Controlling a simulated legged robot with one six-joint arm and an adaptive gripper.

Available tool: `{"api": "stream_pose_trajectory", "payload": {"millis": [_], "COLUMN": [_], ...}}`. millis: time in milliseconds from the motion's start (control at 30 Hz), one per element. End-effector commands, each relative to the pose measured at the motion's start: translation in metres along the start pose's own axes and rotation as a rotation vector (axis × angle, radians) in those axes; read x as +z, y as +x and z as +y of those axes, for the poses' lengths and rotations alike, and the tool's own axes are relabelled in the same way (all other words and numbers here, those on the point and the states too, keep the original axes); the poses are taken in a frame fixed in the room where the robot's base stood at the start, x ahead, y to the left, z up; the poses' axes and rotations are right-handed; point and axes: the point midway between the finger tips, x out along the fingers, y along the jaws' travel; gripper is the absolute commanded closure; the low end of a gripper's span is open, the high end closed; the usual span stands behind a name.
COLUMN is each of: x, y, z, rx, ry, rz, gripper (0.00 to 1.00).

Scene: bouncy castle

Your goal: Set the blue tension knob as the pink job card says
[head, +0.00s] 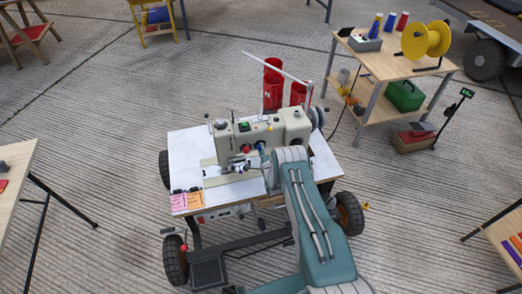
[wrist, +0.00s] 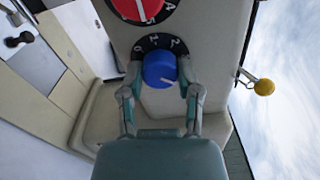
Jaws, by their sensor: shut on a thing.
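The blue tension knob (wrist: 160,68) sits on the cream sewing machine (wrist: 205,25) in the wrist view, over a black dial plate (wrist: 176,44) with white numbers. My gripper (wrist: 160,86) has one finger on each side of the knob and is shut on it. A white mark shows low on the knob's side, but I cannot read its setting for certain. In the head view, the pink job card (head: 178,202) lies at the front left edge of the white-topped machine table (head: 188,150). Its writing is too small to read.
A red knob (wrist: 145,8) with a white pointer line is close above the blue one. A yellow-tipped lever (wrist: 264,87) sticks out at right. An orange card (head: 194,200) lies beside the pink one. Red bins (head: 273,85) stand behind the machine.

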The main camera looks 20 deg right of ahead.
Motion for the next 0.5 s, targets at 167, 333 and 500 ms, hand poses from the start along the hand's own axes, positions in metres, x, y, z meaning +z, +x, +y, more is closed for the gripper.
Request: {"api": "stream_pose_trajectory", "payload": {"millis": [167,333,500], "x": [-0.0041,-0.0043,-0.0045], "y": [-0.0016,-0.0020,-0.0024], "z": [0.0027,0.0033,0.0039], "rx": [0.008,0.009,0.010], "ry": [0.071,0.105,0.114], "rz": [0.010,0.011,0.011], "gripper": [1.00,1.00,1.00]}}
